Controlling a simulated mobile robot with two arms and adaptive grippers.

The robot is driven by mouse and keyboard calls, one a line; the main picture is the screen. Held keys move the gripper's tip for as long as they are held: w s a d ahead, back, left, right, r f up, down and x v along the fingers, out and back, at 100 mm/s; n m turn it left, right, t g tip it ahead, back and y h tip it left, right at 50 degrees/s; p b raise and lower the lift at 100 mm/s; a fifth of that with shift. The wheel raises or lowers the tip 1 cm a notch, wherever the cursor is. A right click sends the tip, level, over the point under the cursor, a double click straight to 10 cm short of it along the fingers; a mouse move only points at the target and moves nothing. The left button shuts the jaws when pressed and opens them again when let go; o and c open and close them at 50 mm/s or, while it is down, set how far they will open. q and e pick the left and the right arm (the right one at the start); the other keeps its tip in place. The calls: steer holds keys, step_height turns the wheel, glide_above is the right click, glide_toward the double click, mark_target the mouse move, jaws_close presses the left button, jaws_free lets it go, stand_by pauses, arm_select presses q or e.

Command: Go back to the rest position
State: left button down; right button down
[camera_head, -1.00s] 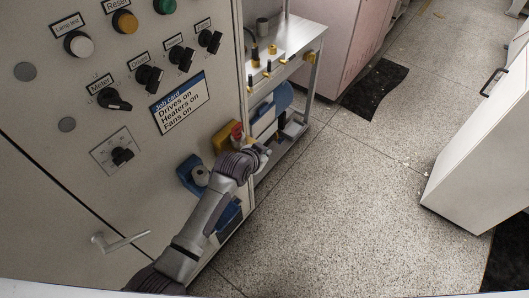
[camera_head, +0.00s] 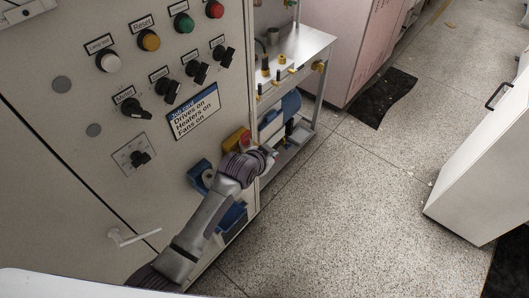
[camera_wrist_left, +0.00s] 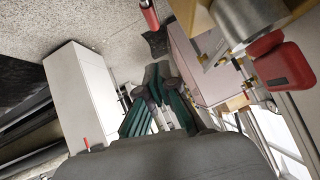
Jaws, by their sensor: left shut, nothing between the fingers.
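My left arm comes in from the bottom left in the head view. Its left gripper (camera_head: 268,156) is at the right edge of the grey control cabinet (camera_head: 75,155), in front of the lower part of the metal rack beside it. In the left wrist view, the dark green-and-black fingers of the left gripper (camera_wrist_left: 158,80) are shut with nothing seen between them. My right gripper is in neither view.
A metal rack (camera_head: 312,42) with a shelf stands right of the cabinet. A white cabinet (camera_head: 470,180) with a black handle stands at the far right. A black mat (camera_head: 384,98) lies on the speckled floor (camera_head: 340,210), which is open between them.

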arm_select(q)
steer(key=s+a+n+g+y, duration=0.1)
steer(key=s+a+n+g, duration=0.1)
steer(key=s+a, duration=0.65)
steer(key=s+a+r+n+g+y, duration=0.15)
steer(key=s+a, duration=0.25)
steer(key=s, duration=1)
steer(key=s+a+n+g+y, duration=0.25)
steer(key=s+a, duration=0.45)
steer(key=s, duration=0.4)
step_height(320, 180, down, 26)
steer(key=g, duration=0.1)
steer(key=s+a+f+g, duration=0.1)
steer(key=s+a+f, duration=0.1)
steer(key=s+f, duration=1.4)
steer(key=shift+s+a+f+h, duration=0.15)
steer(key=shift+s+h, duration=0.15)
steer(key=shift+s, duration=0.3)
